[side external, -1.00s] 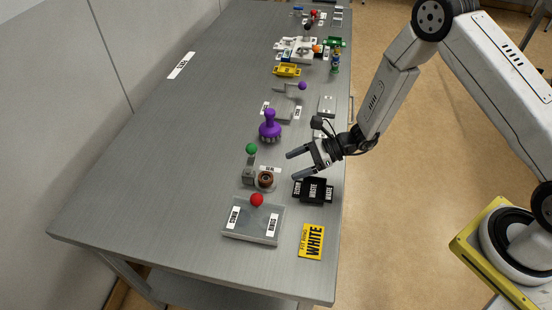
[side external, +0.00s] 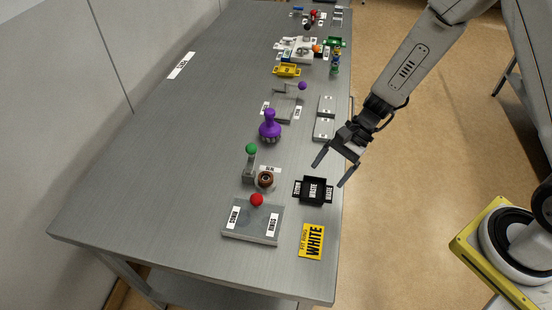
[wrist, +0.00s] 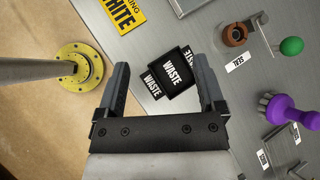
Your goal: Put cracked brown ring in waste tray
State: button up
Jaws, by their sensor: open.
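The brown ring (side external: 265,179) sits at the seal station behind the "SEAL" label, left of the waste tray in the side view. It also shows in the wrist view (wrist: 234,35) at the upper right; a crack is too small to make out. The black waste tray (side external: 313,190) stands near the table's right edge, with "WASTE" labels. In the wrist view the waste tray (wrist: 172,75) lies ahead of my fingers, with no ring visible in it. My gripper (side external: 333,174) is open and empty, above the table edge near the tray, fingers angled down.
A green-knobbed lever (side external: 251,150) stands beside the ring, and a grey box with a red button (side external: 257,200) is in front. A purple-handled brush (side external: 270,127) stands behind. A yellow "WHITE" card (side external: 312,241) lies near the front right.

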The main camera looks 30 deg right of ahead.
jog(key=s+d+r+n+t+h, duration=0.3)
jog(key=s+d+r+n+h, duration=0.3)
jog(key=n, duration=0.7)
jog(key=shift+s+d+r+h, duration=0.25)
jog(key=shift+d+r+h, duration=1.15)
jog(key=shift+d, duration=0.85)
jog(key=shift+o, duration=0.5)
jog(key=shift+w+a+f+n+g+y, duration=0.15)
jog(key=shift+w+a+f+n+y, duration=0.4)
jog(key=shift+w+a+f+n, duration=2.05)
jog(key=shift+w+a+f+n+g+y, duration=0.2)
jog(key=shift+w+a+f+n+y, duration=0.4)
jog(key=shift+w+a+f+n, duration=2)
jog(key=shift+w+a+f+n+g+y, duration=0.15)
jog(key=shift+w+a+f+n+y, duration=0.6)
jog(key=shift+w+a+n, duration=2.05)
